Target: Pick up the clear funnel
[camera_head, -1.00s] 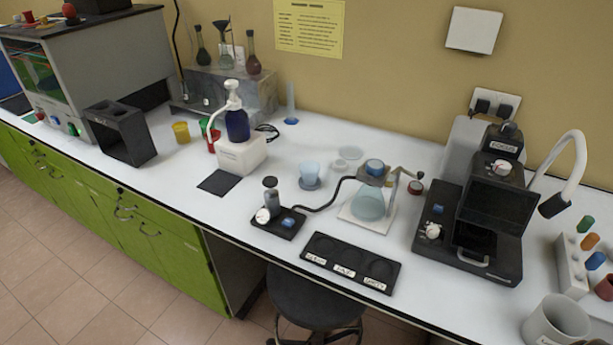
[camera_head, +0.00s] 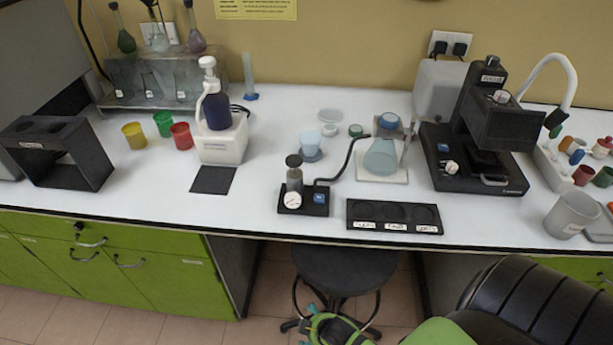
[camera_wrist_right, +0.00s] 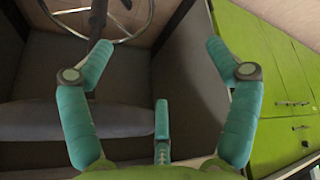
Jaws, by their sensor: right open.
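A clear, pale round piece (camera_head: 330,115), which looks like the clear funnel, lies on the white bench behind a light-blue translucent cup (camera_head: 311,140). It is small here, and I cannot tell its exact pose. My right gripper (camera_head: 318,318) is low at the bottom of the head view, in front of and below the bench edge, beside the stool. In the right wrist view its teal fingers (camera_wrist_right: 160,62) are spread wide with nothing between them. It is far from the funnel. My left gripper is in neither view.
A flask (camera_head: 380,158) on a white plate and a gauge unit with a hose (camera_head: 303,198) stand near the funnel. A black labelled tray (camera_head: 394,217) lies along the front edge. The black stool (camera_head: 343,268) is below. A white pump-bottle box (camera_head: 222,140) stands left.

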